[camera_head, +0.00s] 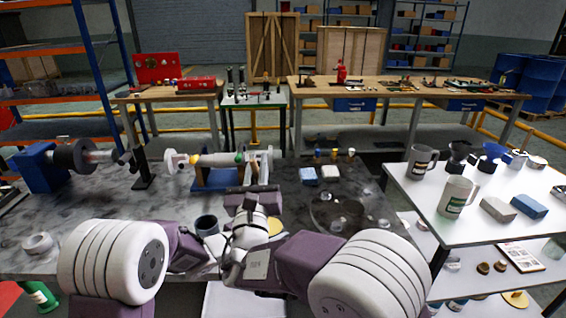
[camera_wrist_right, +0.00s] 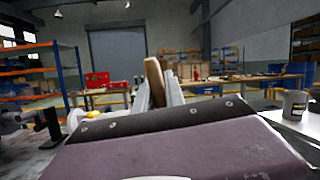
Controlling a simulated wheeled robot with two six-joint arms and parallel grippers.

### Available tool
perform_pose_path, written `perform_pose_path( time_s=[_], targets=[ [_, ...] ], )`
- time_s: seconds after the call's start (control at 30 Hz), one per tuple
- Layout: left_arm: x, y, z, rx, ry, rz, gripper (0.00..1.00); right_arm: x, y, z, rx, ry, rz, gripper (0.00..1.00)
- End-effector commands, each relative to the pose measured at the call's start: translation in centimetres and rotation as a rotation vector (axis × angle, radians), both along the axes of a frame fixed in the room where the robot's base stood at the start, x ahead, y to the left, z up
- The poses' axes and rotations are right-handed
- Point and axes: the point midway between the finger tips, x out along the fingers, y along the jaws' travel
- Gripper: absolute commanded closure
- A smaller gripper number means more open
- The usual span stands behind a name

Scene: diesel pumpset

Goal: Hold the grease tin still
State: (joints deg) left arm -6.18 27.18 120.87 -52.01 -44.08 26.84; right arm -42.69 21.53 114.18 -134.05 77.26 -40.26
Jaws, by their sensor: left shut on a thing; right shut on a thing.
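A dark grey round tin (camera_head: 207,225), which I take to be the grease tin, stands open-topped on the grey bench, left of the middle. My left gripper (camera_head: 210,241) is low beside it and shut on it; its fingertips are small and partly hidden in the head view. My right gripper (camera_wrist_right: 156,85) is raised farther forward. In the right wrist view its pale fingers are shut on a brown, rounded, wood-coloured piece (camera_wrist_right: 154,78). That piece cannot be made out in the head view.
A yellow disc (camera_head: 275,226) lies right of the tin, partly covered by my arm. A shaft assembly (camera_head: 218,161) on a blue stand is behind. Small blue and white blocks (camera_head: 319,173) and a glassy dish (camera_head: 338,213) are to the right. A white table (camera_head: 480,228) holds jugs.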

Motion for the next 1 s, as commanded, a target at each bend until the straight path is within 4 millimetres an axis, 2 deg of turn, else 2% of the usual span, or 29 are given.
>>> perform_pose_path(
  time_s=[0.17,0.4,0.6,1.0],
  targets=[
    [0.0,0.0,0.0,0.000,0.000,0.000,0.82,0.0,0.0,-0.7,-0.001,0.001,-0.001,1.00],
    [0.0,0.0,0.0,0.000,0.000,0.000,0.82,0.1,-0.1,-3.7,-0.002,0.002,-0.002,1.00],
    [0.0,0.0,0.0,0.000,0.000,0.000,0.82,0.1,-0.1,-5.5,-0.001,0.001,-0.003,1.00],
    [0.0,0.0,0.0,0.000,0.000,0.000,0.82,0.0,-0.1,-6.0,0.001,0.000,-0.002,1.00]
  ],
)
